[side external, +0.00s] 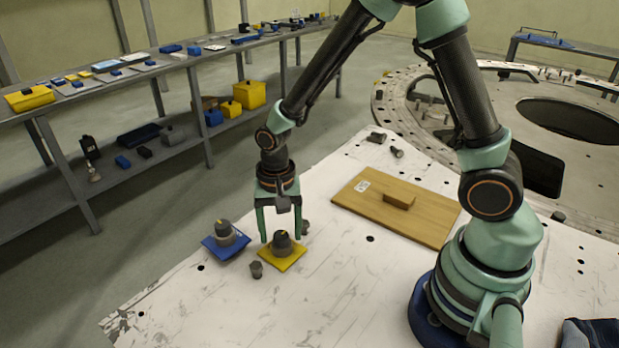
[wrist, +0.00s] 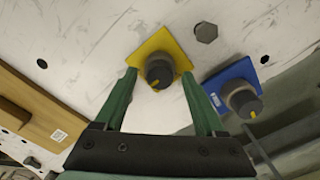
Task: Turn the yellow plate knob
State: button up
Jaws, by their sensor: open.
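The yellow plate (side external: 283,256) lies on the white table with a dark grey knob (side external: 282,243) standing on it. In the wrist view the yellow plate (wrist: 157,43) shows with its knob (wrist: 159,70), which carries a yellow pointer mark. My gripper (side external: 281,238) points down over the yellow plate, its two green fingers apart. In the wrist view the fingertips of my gripper (wrist: 159,74) stand on either side of the knob, with visible gaps. I cannot tell exactly how low the fingertips are against the knob.
A blue plate (side external: 213,245) with a similar knob (side external: 224,229) lies close by on the left. A wooden board (side external: 428,222) with a block (side external: 398,199) lies to the right. The front of the table is clear.

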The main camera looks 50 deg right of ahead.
notch_tip(320, 180, up, 12)
dwell(0.5)
notch_tip(320, 180, up, 5)
jog(key=n+t, duration=0.2)
jog(key=n, duration=0.1)
send_over(281, 235)
jog(key=s+d, duration=0.2)
jog(key=d, duration=0.1)
jog(key=s+d+r+n+t, duration=0.3)
jog(key=s+r+n, duration=0.1)
jog(key=s+n, duration=0.1)
jog(key=shift+d+n+t, duration=0.25)
jog(key=shift+n+t, duration=0.05)
jog(key=shift+n, duration=0.3)
